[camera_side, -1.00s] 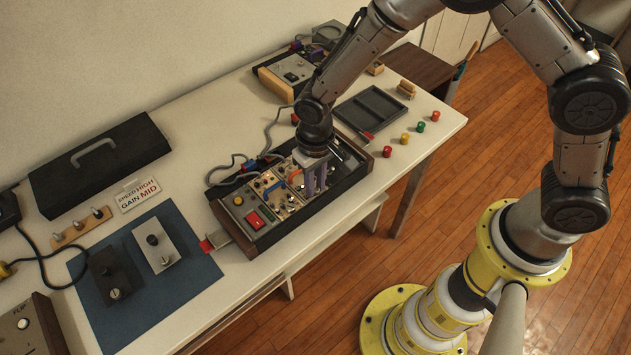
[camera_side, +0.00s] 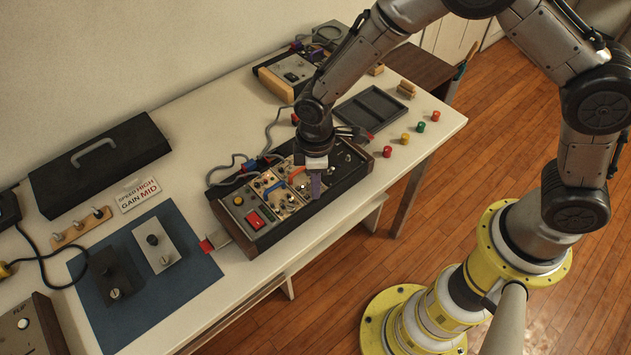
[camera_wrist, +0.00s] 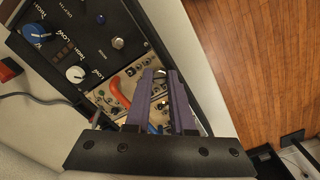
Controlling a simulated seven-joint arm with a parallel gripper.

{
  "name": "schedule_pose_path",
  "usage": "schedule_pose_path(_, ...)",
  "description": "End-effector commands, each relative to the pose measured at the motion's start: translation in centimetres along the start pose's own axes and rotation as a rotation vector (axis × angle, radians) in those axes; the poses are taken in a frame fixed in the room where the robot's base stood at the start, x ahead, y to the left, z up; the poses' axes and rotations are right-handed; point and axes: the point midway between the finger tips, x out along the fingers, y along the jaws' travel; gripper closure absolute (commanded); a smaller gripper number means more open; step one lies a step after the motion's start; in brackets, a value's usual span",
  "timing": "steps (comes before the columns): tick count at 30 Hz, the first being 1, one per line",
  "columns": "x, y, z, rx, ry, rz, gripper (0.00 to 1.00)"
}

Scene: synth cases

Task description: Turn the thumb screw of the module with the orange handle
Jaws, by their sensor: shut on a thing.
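The module with the orange handle (camera_side: 297,172) sits in the dark rack (camera_side: 352,180), beside the module with the blue handle (camera_side: 274,187). In the wrist view the orange handle (camera_wrist: 117,91) lies just left of my fingers. My gripper (camera_side: 314,194) points down at the near end of this module. Its two purple fingers (camera_wrist: 160,80) are shut on what appears to be the module's thumb screw.
Cables run behind the rack, and a red switch module (camera_side: 255,220) fills its left end. A dark tray (camera_side: 371,107) and several coloured caps lie to the right. A blue mat (camera_side: 190,290) with two modules lies to the left.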

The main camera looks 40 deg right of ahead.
Motion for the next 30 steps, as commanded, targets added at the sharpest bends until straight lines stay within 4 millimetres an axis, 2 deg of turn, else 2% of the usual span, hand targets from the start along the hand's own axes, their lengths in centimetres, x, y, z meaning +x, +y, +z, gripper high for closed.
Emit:
schedule_pose_path(6,-0.05,0.02,-0.05,-0.177,0.002,0.001,1.0)
schedule_pose_path(15,-0.02,0.02,-0.04,-0.338,0.001,0.001,1.0)
schedule_pose_path(30,-0.04,0.02,-0.04,-0.4,0.001,0.001,1.0)
